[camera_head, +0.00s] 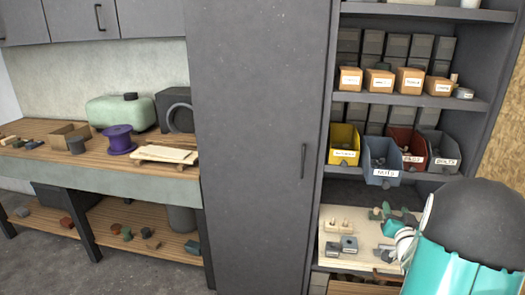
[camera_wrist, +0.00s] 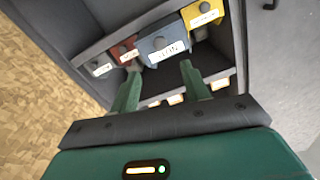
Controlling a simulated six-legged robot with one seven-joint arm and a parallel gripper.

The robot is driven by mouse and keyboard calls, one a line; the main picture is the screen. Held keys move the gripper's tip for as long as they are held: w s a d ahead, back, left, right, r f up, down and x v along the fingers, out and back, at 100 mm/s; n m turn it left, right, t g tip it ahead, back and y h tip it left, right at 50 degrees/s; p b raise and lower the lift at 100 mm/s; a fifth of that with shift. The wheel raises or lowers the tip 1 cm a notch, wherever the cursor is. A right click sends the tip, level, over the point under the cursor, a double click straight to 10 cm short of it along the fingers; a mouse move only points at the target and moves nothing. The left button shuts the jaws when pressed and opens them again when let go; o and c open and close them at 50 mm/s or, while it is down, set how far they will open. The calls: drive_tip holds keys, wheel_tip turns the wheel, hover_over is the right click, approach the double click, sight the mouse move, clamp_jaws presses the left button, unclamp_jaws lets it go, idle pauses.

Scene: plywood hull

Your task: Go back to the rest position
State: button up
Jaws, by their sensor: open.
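My gripper (camera_wrist: 161,72) shows in the wrist view as two green fingers set wide apart with nothing between them. That view looks upside down, with a row of labelled bins beyond the fingers. The blue bin (camera_wrist: 163,42) marked NUTS lies just beyond the gap between the fingertips; I cannot tell how far off. In the head view my teal and dark arm fills the lower right, and it hides part of the shelf unit. The green fingers show small in front of the lower shelf there.
The shelf holds a yellow bin (camera_head: 344,144), the blue bin (camera_head: 382,160), a red bin (camera_head: 408,148) and a grey bin (camera_head: 441,148). Small orange boxes (camera_head: 379,81) stand above. A tall grey cabinet (camera_head: 258,140) separates the shelves from a workbench (camera_head: 40,160). Floor shows at lower left.

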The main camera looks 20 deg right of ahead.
drive_tip(key=w+a+r+n+g+y, duration=0.15)
drive_tip(key=a+r, duration=0.25)
drive_tip(key=a, duration=0.7)
drive_tip(key=w+a+r+n+g+y, duration=0.1)
drive_tip(key=a+r+n+g+y, duration=0.15)
drive_tip(key=a, duration=0.75)
drive_tip(key=s+a+n+g+y, duration=0.2)
drive_tip(key=s+a+g, duration=0.1)
drive_tip(key=s+a, duration=0.6)
drive_tip(key=s+a+n+g+y, duration=0.2)
drive_tip(key=s+a, duration=0.7)
drive_tip(key=a, duration=0.5)
drive_tip(key=shift+s+a+r+n+g+y, duration=0.15)
drive_tip(key=shift+s+a+n+g+y, duration=0.15)
drive_tip(key=shift+s+a+g+y, duration=0.15)
